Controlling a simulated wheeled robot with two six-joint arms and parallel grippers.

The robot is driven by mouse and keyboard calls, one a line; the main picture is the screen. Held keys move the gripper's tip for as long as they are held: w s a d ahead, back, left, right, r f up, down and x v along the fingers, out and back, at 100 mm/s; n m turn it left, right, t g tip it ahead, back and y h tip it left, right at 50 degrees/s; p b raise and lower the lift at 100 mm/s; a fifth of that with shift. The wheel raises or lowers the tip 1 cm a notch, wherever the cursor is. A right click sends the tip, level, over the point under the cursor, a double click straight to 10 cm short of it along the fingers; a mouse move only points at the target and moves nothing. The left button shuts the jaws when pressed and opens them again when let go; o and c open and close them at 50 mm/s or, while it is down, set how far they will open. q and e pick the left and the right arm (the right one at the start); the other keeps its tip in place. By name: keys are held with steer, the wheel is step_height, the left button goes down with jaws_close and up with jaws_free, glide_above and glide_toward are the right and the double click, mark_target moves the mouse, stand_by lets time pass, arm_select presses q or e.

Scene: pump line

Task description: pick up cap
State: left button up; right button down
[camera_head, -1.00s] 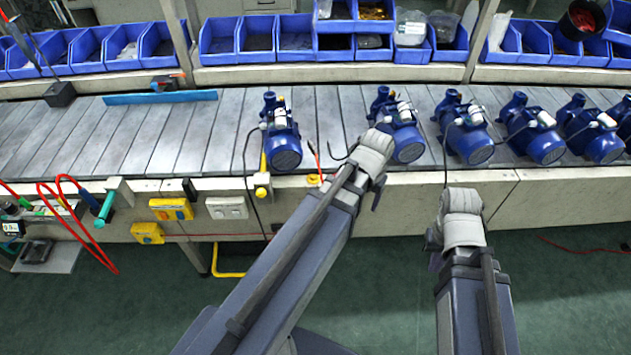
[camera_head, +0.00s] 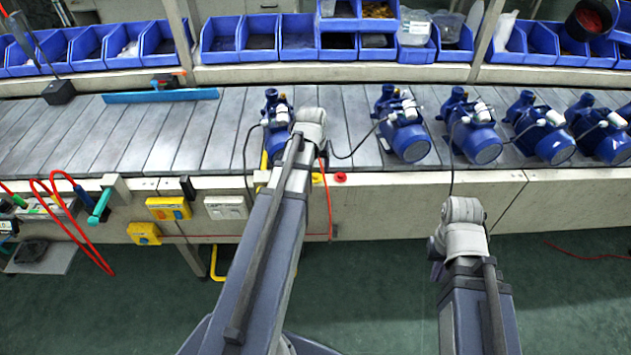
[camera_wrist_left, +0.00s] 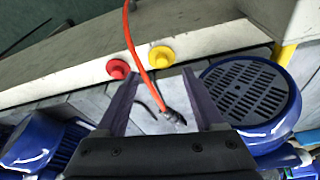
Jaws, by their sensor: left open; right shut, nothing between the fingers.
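I cannot single out a separate cap in these views. The leftmost blue pump (camera_head: 272,143) stands on the conveyor, partly behind my left wrist. Its black slotted round end cover (camera_wrist_left: 245,90) shows at the right of the left wrist view. My left gripper (camera_wrist_left: 160,75) is open and points down over the conveyor beside this pump. A red cable (camera_wrist_left: 133,40) with a black tip (camera_wrist_left: 174,116) shows between its fingers, and I see no grasp on it. My right gripper (camera_head: 437,268) is shut and empty in front of the conveyor; its fingertips are mostly hidden.
A red button (camera_wrist_left: 118,69) and a yellow button (camera_wrist_left: 161,57) sit at the conveyor's front edge. The second pump (camera_head: 404,138) and several others stand to the right. Blue bins (camera_head: 260,38) line the back. The conveyor's left part (camera_head: 130,135) is mostly clear.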

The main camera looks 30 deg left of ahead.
mark_target(315, 176)
arm_select(q)
steer(key=shift+s+b+x, duration=0.2)
steer(key=shift+b+x, duration=2.35)
steer(key=shift+x, duration=0.35)
steer(key=shift+a, duration=0.1)
steer(key=c, duration=1.1)
steer(key=shift+r, duration=0.15)
steer(key=shift+s+d+r+p, duration=0.1)
steer(key=shift+d+r+p, duration=0.35)
steer(key=shift+r+p, duration=0.25)
step_height(315, 176, up, 6)
steer(key=p, duration=0.6)
steer(key=shift+s+d+f, duration=0.1)
steer(key=shift+s+d, duration=0.35)
steer(key=shift+d, duration=2.7)
steer(key=shift+s+d+f, duration=0.1)
steer(key=shift+s+d, duration=0.3)
steer(key=shift+d, duration=2.75)
steer(key=shift+s+d+f, duration=0.1)
steer(key=shift+s+d, duration=0.35)
steer(key=shift+d, duration=2.7)
